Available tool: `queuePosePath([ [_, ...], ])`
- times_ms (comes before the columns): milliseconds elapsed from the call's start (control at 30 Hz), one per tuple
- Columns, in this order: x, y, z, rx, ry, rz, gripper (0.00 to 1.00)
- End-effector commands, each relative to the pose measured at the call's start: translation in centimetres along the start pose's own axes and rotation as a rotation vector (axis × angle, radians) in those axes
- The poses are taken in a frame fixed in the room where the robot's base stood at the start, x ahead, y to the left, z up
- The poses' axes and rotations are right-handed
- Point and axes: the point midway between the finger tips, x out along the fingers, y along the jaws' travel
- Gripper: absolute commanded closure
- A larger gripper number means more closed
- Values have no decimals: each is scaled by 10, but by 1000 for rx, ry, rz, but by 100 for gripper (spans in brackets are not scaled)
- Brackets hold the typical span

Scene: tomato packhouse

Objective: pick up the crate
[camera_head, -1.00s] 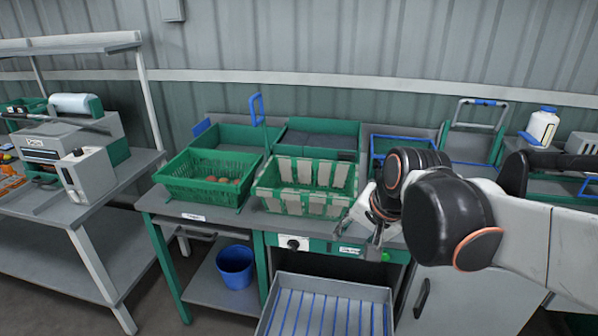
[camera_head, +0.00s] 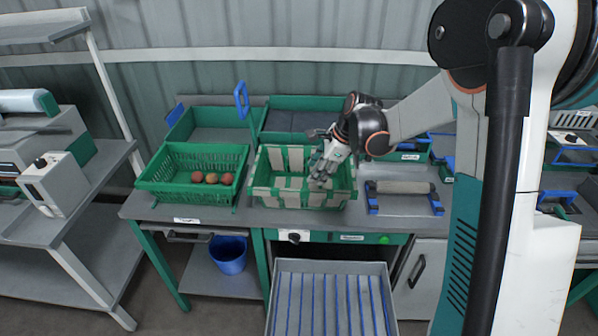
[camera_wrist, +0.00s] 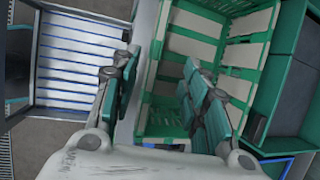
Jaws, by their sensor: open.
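A green crate with pale slats (camera_head: 284,199) stands upright on the grey bench in the head view, and no contents are visible in it. My gripper (camera_head: 321,174) is open and empty, at the right part of this crate. In the wrist view the crate (camera_wrist: 247,54) lies between and to the right of the fingers. There my gripper (camera_wrist: 160,93) has one finger over the crate's inside and the other outside its near wall. I cannot tell whether either finger touches the wall.
A green basket with a few tomatoes (camera_head: 165,196) stands left of the crate. Green trays (camera_head: 285,104) line the back. A roller with blue ends (camera_head: 400,188) lies to the right. A grey drawer with blue strips (camera_head: 285,269) juts out below. A blue bucket (camera_head: 229,255) sits underneath.

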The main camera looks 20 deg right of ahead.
Motion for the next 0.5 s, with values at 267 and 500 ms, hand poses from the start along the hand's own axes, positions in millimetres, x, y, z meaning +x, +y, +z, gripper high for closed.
queuePosePath([
  [267,49,0,0,-1,-1,1,59],
  [500,80,1,0,-1,-1,0,59],
])
